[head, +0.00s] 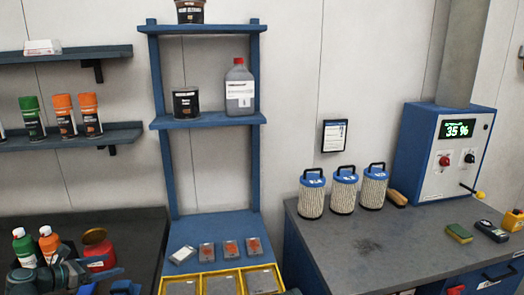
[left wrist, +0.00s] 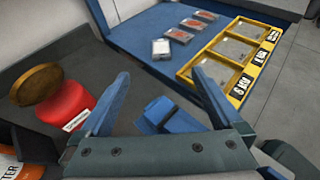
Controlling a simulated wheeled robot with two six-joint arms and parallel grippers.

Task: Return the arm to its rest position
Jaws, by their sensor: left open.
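My left gripper (head: 106,279) is at the lower left of the head view, over the dark bench beside the red container. In the left wrist view the left gripper (left wrist: 160,75) has its two blue fingers spread wide with nothing between the tips. A blue object (left wrist: 170,117) shows beyond the fingers, lower down on or near the bench; I cannot tell what it is. My right gripper is in neither view.
A red container (head: 97,249) with its brownish lid tilted stands close to the left gripper, with green and orange bottles (head: 49,243) nearby. A blue rack (head: 215,226) holds small packs and a yellow divided tray (head: 221,283). The grey bench (head: 400,243) carries several filters.

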